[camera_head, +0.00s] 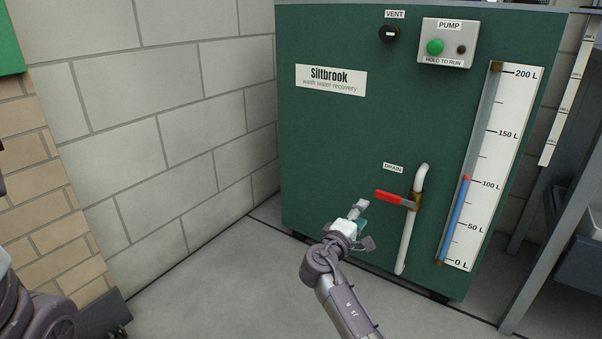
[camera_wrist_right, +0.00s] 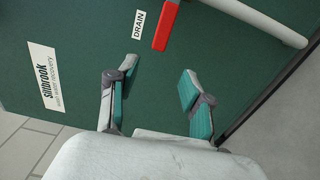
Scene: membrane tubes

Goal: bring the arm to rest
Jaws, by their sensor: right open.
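My right gripper (camera_head: 363,226) is in front of the lower part of the green tank (camera_head: 330,140), below and left of the red drain lever (camera_head: 390,197). In the right wrist view my right gripper (camera_wrist_right: 158,78) has its two fingers spread apart with nothing between them. The red lever (camera_wrist_right: 165,28) shows beyond the fingertips there, apart from them. The lever points left, crosswise to the upright white drain pipe (camera_head: 405,240). My left gripper is not in view; only part of my left arm shows at the lower left edge.
The pump box (camera_head: 447,43) with a green button and the black vent knob (camera_head: 389,33) sit high on the tank. The level gauge (camera_head: 490,165) shows blue to slightly above 100 L. A grey frame (camera_head: 560,220) stands at right. Floor left of my right arm is clear.

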